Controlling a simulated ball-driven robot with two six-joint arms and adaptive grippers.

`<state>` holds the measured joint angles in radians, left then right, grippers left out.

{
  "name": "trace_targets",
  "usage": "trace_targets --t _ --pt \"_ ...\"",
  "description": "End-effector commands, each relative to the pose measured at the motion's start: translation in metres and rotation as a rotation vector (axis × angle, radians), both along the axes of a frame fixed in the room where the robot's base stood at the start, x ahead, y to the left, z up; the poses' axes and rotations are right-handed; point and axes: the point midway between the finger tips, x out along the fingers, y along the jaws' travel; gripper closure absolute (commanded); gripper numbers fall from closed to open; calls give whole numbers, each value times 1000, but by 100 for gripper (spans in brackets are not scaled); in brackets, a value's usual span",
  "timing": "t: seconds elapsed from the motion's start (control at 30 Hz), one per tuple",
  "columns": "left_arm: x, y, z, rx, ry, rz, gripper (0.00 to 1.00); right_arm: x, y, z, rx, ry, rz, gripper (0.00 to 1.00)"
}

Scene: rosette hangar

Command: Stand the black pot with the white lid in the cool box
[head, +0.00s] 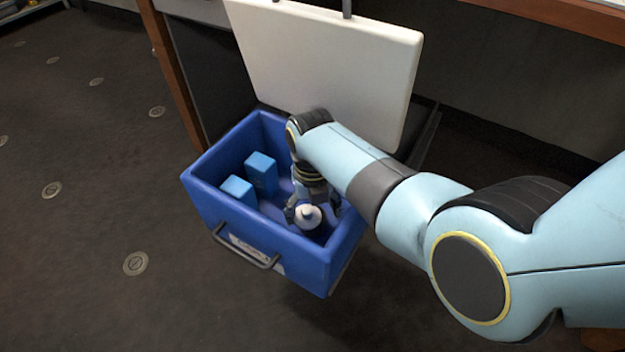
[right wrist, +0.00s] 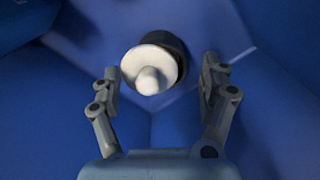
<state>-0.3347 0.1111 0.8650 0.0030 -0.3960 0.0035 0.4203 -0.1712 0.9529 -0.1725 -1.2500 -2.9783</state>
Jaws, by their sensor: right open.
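The blue cool box (head: 207,207) stands open with its white lid panel (head: 325,60) raised behind it. The black pot with the white lid (head: 308,215) is inside the box, near its right front part. In the right wrist view the pot (right wrist: 152,68) shows its round white lid and knob, with a dark side behind. My right gripper (head: 318,208) reaches down into the box. In the right wrist view my right gripper (right wrist: 161,85) is open, with one finger on each side of the pot and gaps between. My left gripper is not in view.
Two light blue blocks (head: 261,173) (head: 238,190) stand in the left part of the box. A grey handle (head: 246,252) is on the box's front. Dark floor with round metal discs (head: 135,263) lies clear to the left.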

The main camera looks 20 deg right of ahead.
Motion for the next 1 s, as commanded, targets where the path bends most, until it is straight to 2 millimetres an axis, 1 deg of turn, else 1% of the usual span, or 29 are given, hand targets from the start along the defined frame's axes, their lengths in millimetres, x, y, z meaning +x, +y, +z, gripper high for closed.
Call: trace_targets --t 0.03,0.07,0.1,0.3,0.37,0.43,0.5,0.63,1.0 --pt "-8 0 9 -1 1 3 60 2 0 18 0 -5 0 21" --pt "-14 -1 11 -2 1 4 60 2 0 23 0 -5 0 21" --pt "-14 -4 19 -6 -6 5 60 3 0 33 0 -7 0 21" --pt "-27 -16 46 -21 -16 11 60 2 0 70 0 -6 0 21" --pt "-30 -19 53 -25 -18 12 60 2 0 78 0 -4 0 21" --pt "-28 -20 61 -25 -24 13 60 2 0 87 0 -3 0 21" --pt "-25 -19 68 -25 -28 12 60 1 0 93 0 -3 0 21" --pt "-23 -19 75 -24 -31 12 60 1 0 100 0 -2 0 21" --pt "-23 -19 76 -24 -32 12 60 0 0 99 0 0 0 21"
